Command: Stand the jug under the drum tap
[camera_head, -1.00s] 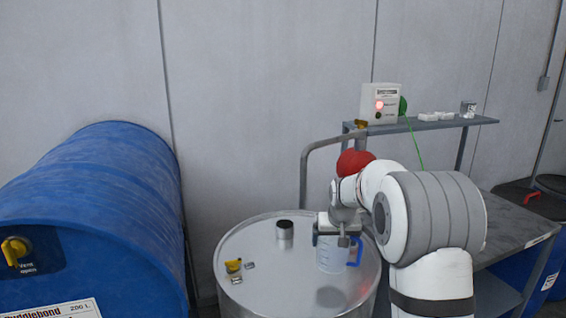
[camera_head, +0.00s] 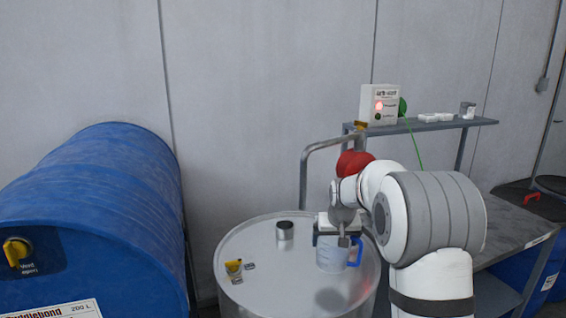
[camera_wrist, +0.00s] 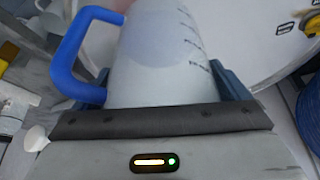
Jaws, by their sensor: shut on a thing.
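The jug (camera_head: 331,258) is translucent white with a blue handle, upright in my gripper (camera_head: 338,240) above or on the round metal drum top (camera_head: 262,290). I cannot tell whether its base touches the top. In the wrist view the jug (camera_wrist: 160,55) sits between my jaws, with graduation marks on its side and the blue handle (camera_wrist: 66,60) to the left. My gripper is shut on the jug. A blue drum (camera_head: 100,200) lies on its side at the left, with a yellow vent knob (camera_head: 15,251) on its end. No tap below the knob shows in view.
A grey shelf (camera_head: 430,124) at the back holds a white box with a red light (camera_head: 380,104). A bent pipe rail (camera_head: 305,175) rises behind the top.

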